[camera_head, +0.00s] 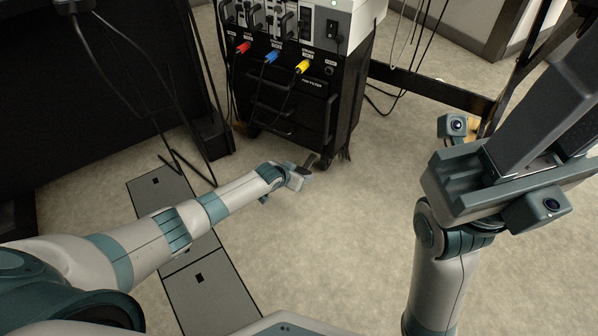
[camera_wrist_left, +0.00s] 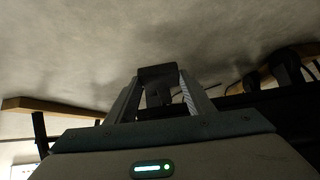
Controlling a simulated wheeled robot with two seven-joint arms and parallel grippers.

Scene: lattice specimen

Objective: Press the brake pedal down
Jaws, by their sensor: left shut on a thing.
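The left gripper (camera_head: 299,177) is low over the floor, at the front lower corner of the black cart (camera_head: 285,93), beside its front caster (camera_head: 326,161). In the left wrist view its two fingers (camera_wrist_left: 157,97) are shut on a small dark piece (camera_wrist_left: 157,73), which looks like the brake pedal. In the head view the pedal is mostly hidden by the gripper, and its tilt cannot be told. The right gripper (camera_head: 510,178) is raised close to the camera at the right, away from the cart. Its fingertips cannot be made out.
The cart carries a panel with red (camera_head: 243,47), blue (camera_head: 271,57) and yellow (camera_head: 302,67) plugs and hanging cables. A black frame (camera_head: 430,88) stands behind at right. The pale floor (camera_head: 350,230) in the middle is clear.

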